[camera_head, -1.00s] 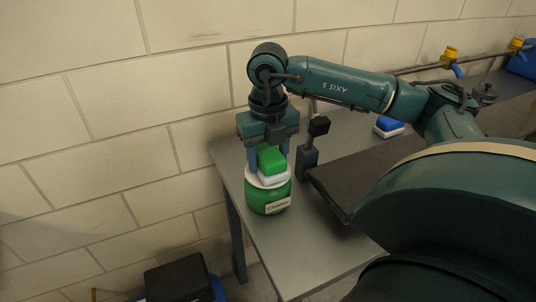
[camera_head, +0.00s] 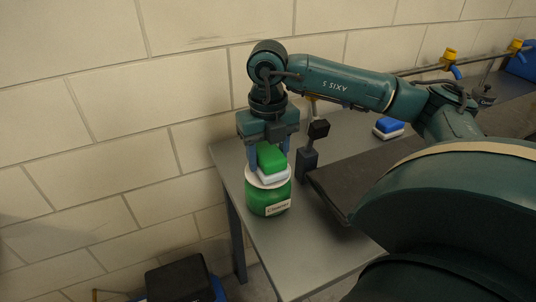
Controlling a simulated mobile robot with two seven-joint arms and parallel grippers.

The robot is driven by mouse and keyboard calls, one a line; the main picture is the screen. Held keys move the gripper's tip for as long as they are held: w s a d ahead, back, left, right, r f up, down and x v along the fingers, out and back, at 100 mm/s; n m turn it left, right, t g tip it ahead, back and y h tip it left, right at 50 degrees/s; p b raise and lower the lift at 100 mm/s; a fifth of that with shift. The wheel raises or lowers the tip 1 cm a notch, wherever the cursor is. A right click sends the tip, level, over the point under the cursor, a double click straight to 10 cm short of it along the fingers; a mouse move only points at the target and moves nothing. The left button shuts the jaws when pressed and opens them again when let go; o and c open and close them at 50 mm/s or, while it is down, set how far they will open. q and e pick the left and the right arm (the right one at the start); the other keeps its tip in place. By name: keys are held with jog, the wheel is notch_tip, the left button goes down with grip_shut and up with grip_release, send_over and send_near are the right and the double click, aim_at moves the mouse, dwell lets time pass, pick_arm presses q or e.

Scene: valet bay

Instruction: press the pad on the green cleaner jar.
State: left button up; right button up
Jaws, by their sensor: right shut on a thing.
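The green cleaner jar (camera_head: 264,200) stands upright near the left end of the grey table. It has a white rim and a pale label on its front. A pad (camera_head: 270,158), green above and white below, is at the jar's mouth. My right gripper (camera_head: 270,164) points straight down over the jar and is shut on the pad. The pad's underside is at or just above the jar's top; the exact contact is hidden. My left gripper is not in view.
A dark post with a block (camera_head: 307,163) stands just right of the jar. A blue and white pad (camera_head: 388,127) lies farther back on the table (camera_head: 295,250). A dark flat panel (camera_head: 338,187) lies to the right. The tiled wall is close behind.

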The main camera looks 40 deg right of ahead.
aim_at(268, 150)
jog(key=shift+r+p, duration=1.85)
jog(key=shift+r, duration=1)
jog(key=shift+f, duration=0.1)
